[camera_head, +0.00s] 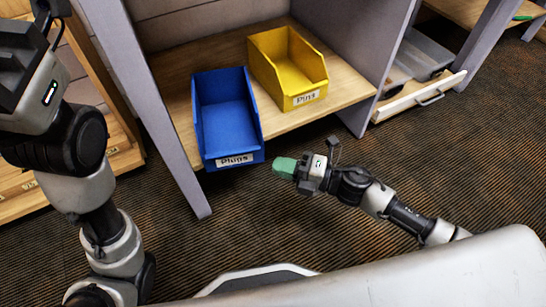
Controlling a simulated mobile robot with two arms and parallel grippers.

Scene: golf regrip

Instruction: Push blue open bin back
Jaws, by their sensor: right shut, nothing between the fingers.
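The blue open bin (228,125) stands on the wooden shelf at its front edge, with a "Plugs" label on its front. Its front end reaches the shelf's edge or a little past it. My right gripper (284,167) has green fingertips, is shut and empty, and is just right of the bin's front, low and near the shelf's front edge. A small gap shows between it and the bin. My left arm comes in at the left, but its gripper is out of the picture.
A yellow bin (290,72) labelled "Pins" stands right of the blue bin, farther back. Grey side panels (150,95) bound the wooden shelf (340,88). An open drawer (415,98) is at the right. Bare shelf lies behind the blue bin. Carpet (400,150) covers the floor.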

